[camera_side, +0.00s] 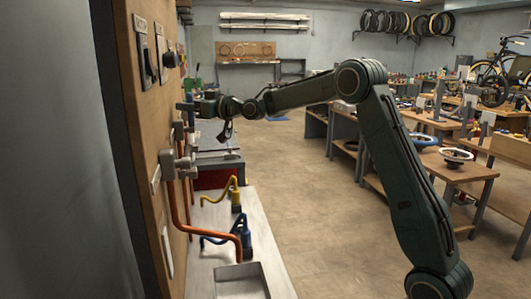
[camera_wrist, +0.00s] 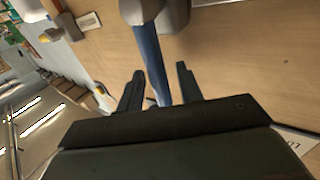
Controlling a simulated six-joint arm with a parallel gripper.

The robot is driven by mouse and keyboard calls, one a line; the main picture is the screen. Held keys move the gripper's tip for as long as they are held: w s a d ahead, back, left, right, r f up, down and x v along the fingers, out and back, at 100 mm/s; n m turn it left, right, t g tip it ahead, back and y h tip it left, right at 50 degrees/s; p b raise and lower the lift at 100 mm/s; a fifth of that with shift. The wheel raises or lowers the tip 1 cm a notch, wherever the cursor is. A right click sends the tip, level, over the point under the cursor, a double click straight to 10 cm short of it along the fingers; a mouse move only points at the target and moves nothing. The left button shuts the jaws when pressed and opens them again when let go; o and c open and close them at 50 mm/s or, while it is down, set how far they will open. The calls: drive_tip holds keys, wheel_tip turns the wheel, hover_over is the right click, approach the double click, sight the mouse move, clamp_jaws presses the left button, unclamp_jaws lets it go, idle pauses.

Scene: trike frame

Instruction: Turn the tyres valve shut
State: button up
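A blue valve lever (camera_wrist: 149,58) runs down from a grey valve body (camera_wrist: 140,9) on the wooden panel in the wrist view. My gripper (camera_wrist: 160,68) is open, with one finger on each side of the lever. Gaps show between the fingers and the lever, and the lever's lower end is hidden behind my gripper's body. In the side view my gripper is small and close to the panel at the left; its fingers are hard to make out there. I cannot read which label marks the tyres valve.
The wooden panel (camera_side: 143,118) carries switches (camera_side: 147,62), a lower grey fitting (camera_side: 178,163) and an orange pipe (camera_side: 175,212). Blue (camera_side: 243,238) and yellow (camera_side: 235,198) hose tools and a grey tray (camera_side: 241,282) are on the bench below. The floor right of the bench is open.

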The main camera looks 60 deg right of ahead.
clamp_jaws()
drive_tip(key=shift+w+d, duration=0.1)
drive_tip(key=shift+d, duration=0.05)
idle(0.4)
drive_tip(key=w+d+f+m+g, duration=0.1)
drive_tip(key=m, duration=0.1)
drive_tip(key=w+d+m+g, duration=0.1)
drive_tip(key=m+g, duration=0.1)
drive_tip(key=w+d+f+m+g+y, duration=0.1)
drive_tip(key=m+g, duration=0.1)
drive_tip(key=shift+w+d+f+m, duration=0.25)
drive_tip(key=shift+w+f+m, duration=0.05)
idle(0.6)
drive_tip(key=shift+w+d+f+m+g+y, duration=0.1)
drive_tip(key=shift+f+m+g+y, duration=0.2)
drive_tip(key=shift+g, duration=0.2)
